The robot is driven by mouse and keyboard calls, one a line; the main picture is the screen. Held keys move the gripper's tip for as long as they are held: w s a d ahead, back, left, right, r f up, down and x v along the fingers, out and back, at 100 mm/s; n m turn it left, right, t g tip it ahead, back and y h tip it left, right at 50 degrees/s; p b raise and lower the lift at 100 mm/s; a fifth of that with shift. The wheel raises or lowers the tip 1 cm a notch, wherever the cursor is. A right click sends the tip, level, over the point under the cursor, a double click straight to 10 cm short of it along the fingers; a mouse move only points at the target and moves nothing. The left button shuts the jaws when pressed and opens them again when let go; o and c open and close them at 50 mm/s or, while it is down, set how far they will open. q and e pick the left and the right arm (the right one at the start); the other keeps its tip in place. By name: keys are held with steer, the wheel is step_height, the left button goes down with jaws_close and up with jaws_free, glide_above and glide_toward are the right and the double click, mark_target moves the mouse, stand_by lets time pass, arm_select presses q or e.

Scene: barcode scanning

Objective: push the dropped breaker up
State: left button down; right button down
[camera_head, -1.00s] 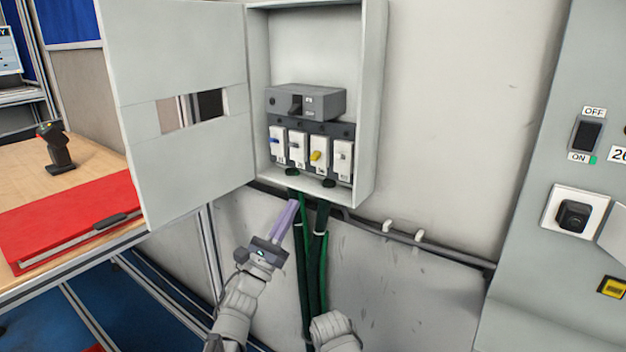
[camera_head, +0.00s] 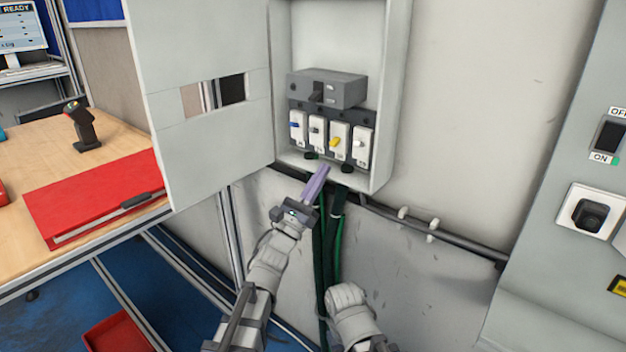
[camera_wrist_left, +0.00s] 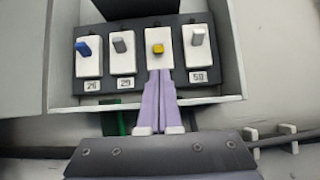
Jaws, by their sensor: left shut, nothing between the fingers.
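A row of white breakers stands in the open wall box; their toggles are blue (camera_head: 295,127), grey (camera_head: 317,131), yellow (camera_head: 335,142) and pale grey (camera_head: 361,142). The yellow toggle looks lower and more end-on than the others in the left wrist view (camera_wrist_left: 158,48). My left gripper (camera_head: 323,170) is shut and empty, its purple fingers pointing up at the box's lower edge. In the left wrist view its tips (camera_wrist_left: 160,73) lie just below the yellow toggle, covering that breaker's label; a small gap seems to remain. My right gripper does not show, only its arm.
A larger grey switch block (camera_head: 327,88) sits above the breakers. The box door (camera_head: 205,115) stands open at left. Green cables (camera_head: 338,235) hang below the box.

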mark_target(337, 147)
arm_select(q)
steer(key=p+x, duration=0.2)
steer(key=x, duration=0.2)
steer(key=shift+w+d+r, duration=0.1)
